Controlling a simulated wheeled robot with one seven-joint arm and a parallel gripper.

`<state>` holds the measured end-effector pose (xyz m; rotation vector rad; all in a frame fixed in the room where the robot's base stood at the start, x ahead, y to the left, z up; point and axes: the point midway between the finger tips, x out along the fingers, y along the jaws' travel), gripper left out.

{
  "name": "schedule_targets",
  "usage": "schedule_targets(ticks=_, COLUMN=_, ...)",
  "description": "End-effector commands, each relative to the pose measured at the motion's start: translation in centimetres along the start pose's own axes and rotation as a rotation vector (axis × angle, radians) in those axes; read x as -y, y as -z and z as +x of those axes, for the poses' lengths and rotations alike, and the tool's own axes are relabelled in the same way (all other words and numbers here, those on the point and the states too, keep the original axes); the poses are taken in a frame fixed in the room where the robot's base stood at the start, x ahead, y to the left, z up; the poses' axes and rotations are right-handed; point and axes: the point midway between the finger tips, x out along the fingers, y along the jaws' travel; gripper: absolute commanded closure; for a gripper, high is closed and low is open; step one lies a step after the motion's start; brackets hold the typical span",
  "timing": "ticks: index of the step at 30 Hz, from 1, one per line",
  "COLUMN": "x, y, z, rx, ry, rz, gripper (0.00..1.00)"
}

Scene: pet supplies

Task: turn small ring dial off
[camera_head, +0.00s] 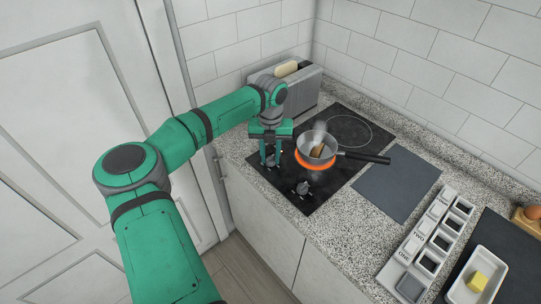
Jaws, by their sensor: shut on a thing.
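My gripper (270,163) points down at the front left of the black cooktop (341,181). It is shut on a dial there, which its fingers largely hide, so I cannot tell its setting. A second dial (303,188) stands in the open on the cooktop, to the right of and nearer than my gripper. A ring (299,160) glows orange under a small pan (316,141). The pan holds a brown piece, and steam rises above it. A larger unlit ring (349,131) is marked at the back right.
A toaster (311,82) with bread stands behind my gripper against the wall. The pan's dark handle (368,157) sticks out to the right over the counter. A grey mat (397,183), a row of containers (429,245) and a butter tray (468,293) lie farther right.

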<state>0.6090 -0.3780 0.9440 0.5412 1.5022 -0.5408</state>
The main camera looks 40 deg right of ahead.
Motion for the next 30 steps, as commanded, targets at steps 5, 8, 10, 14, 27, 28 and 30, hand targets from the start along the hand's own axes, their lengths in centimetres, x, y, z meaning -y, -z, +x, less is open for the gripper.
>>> schedule_targets(ticks=5, x=0.0, y=0.1, z=0.1, rx=-0.004, ry=-0.001, rz=0.0, gripper=0.55)
schedule_targets(ticks=8, x=0.0, y=0.1, z=0.0, rx=-0.002, ry=0.0, rz=0.0, gripper=0.55)
schedule_targets(ticks=10, x=0.0, y=0.1, z=0.0, rx=-0.002, ry=0.0, rz=0.0, gripper=0.55)
schedule_targets(ticks=14, x=0.0, y=0.0, z=-0.2, rx=-0.001, ry=0.0, rz=0.0, gripper=0.55)
schedule_targets(ticks=27, x=-0.1, y=0.0, z=-7.2, rx=0.001, ry=-0.002, rz=0.0, gripper=0.55)
schedule_targets(ticks=28, x=-0.1, y=0.0, z=-7.7, rx=0.0, ry=-0.002, rz=0.0, gripper=0.55)
schedule_targets(ticks=30, x=-0.1, y=0.0, z=-8.8, rx=0.0, ry=-0.002, rz=0.0, gripper=0.55)
